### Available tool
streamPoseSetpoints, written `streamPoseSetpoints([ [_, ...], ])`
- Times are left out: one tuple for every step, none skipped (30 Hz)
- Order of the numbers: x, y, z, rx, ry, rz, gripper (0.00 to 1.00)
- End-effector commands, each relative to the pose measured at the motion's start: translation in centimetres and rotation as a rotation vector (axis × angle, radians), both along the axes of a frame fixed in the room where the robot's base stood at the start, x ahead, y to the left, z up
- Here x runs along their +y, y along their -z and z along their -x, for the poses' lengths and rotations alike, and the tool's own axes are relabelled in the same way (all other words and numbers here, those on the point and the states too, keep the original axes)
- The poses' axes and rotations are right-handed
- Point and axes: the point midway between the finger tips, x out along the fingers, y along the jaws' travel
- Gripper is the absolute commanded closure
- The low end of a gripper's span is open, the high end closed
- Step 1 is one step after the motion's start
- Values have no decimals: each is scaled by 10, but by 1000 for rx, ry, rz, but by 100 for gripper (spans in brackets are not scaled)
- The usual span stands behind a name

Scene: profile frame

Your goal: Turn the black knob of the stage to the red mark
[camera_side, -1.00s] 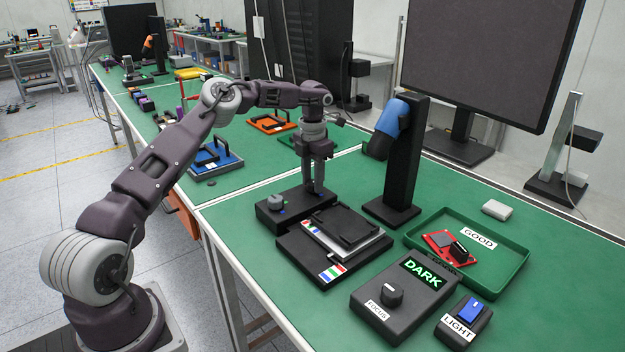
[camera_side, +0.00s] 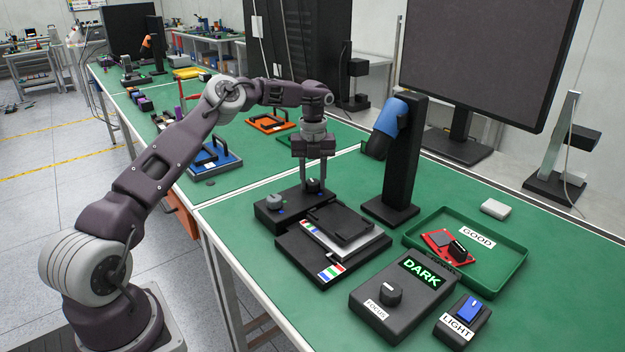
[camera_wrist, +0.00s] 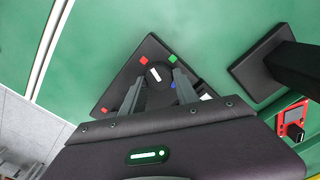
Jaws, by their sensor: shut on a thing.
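The stage's black control box (camera_side: 268,219) stands on the green bench and also shows in the wrist view (camera_wrist: 122,88). My gripper (camera_side: 313,183) points down over its far end, fingers shut on the black knob (camera_side: 313,186). In the wrist view the knob (camera_wrist: 155,76) sits between my fingertips (camera_wrist: 158,80); its white line slants from upper left to lower right. A red mark (camera_wrist: 143,59) lies at its upper left, a green mark (camera_wrist: 173,59) at upper right, a blue mark (camera_wrist: 173,86) at lower right. A grey knob (camera_side: 274,201) is at the near end.
The black stage plate (camera_side: 325,262) lies in front of the box. A black post (camera_side: 403,165) with a blue head stands close right of my gripper. The focus box (camera_side: 405,300), light switch box (camera_side: 463,322) and green tray (camera_side: 510,262) are further right.

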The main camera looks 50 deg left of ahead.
Motion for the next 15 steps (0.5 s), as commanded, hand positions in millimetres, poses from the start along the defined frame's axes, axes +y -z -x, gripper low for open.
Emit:
streamPoseSetpoints([
  [1,-2,-1,-2,-36,-3,100],
  [1,-2,-1,-2,-59,-3,100],
  [1,-2,-1,-2,-89,-3,100],
  [0,-2,-1,-2,-110,-3,100],
  [0,-2,-1,-2,-129,-3,100],
  [0,-2,-1,-2,-155,-3,100],
  [0,-2,-1,-3,-172,-2,100],
  [0,-2,-1,-3,-189,-2,100],
  [0,-2,-1,-3,-210,-2,100],
  [0,-2,-1,-3,-223,-2,100],
  [0,-2,-1,-3,-237,-2,100],
  [0,-2,-2,-3,-252,-2,100],
  [0,-2,-2,-3,-263,-2,100],
  [-1,-2,-2,-3,-273,-1,100],
  [0,-2,-2,-3,-284,-2,100],
])
